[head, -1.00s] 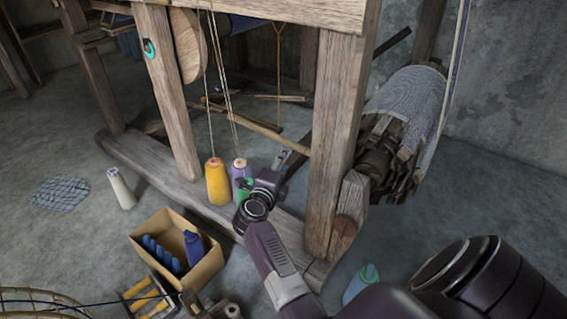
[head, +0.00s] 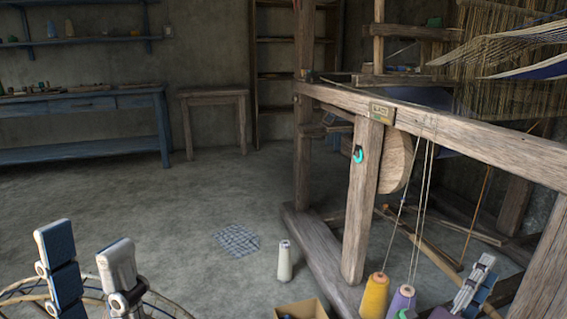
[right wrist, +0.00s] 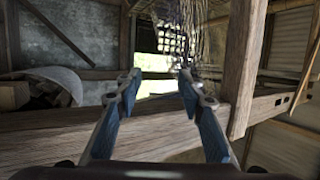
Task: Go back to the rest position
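My left gripper (head: 88,240) is at the lower left of the head view, fingers pointing up and apart, with nothing between them. My right gripper (head: 477,280) is at the lower right of the head view, to the right of the purple thread cone (head: 401,302) beside the loom. The right wrist view shows its two blue fingers (right wrist: 158,88) apart and empty, in front of a wooden loom beam (right wrist: 60,135). Most of the right arm is out of the head view.
The wooden loom (head: 362,200) fills the right side. A yellow cone (head: 375,294), a white cone (head: 285,261) and a cardboard box (head: 303,309) are near its foot. A round basket (head: 22,293) is near my left gripper. Open floor (head: 150,200) lies beyond, before a blue bench (head: 80,128).

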